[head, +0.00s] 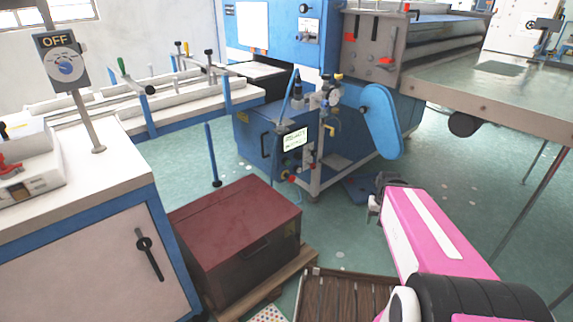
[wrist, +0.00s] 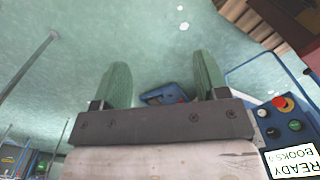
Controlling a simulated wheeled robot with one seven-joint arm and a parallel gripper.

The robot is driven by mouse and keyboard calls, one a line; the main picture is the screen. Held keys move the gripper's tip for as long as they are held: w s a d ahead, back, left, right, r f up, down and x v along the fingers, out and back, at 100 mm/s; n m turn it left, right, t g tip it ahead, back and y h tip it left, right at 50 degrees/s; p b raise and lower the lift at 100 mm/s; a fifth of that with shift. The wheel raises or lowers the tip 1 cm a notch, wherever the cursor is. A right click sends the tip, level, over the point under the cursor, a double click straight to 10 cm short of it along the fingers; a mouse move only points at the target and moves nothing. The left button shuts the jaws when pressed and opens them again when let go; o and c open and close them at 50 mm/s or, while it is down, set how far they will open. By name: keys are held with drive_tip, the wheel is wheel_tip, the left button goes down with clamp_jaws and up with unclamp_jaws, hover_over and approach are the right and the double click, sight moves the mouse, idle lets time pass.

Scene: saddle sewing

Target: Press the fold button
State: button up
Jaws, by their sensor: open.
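My gripper (head: 376,202) is at the end of my pink arm in the head view, to the right of the blue machine's control panel. In the wrist view its two green fingers (wrist: 160,82) are spread apart with nothing between them. The panel at the right of the wrist view carries a red knob-like button (wrist: 282,103), a green button (wrist: 295,125), a dark button (wrist: 272,132) and a small pale one (wrist: 261,112). I cannot read which is the fold button. A sign reading READY BOOKS 0 (wrist: 291,161) sits beside them; it also shows in the head view (head: 294,141).
A dark red chest (head: 240,235) stands on a wooden pallet before the blue machine (head: 258,135). A white-topped cabinet (head: 85,180) with an OFF switch sign (head: 62,62) is at left. A grey table (head: 500,90) is at right. Green floor (head: 345,235) lies between.

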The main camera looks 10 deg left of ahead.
clamp_jaws()
idle(1.8)
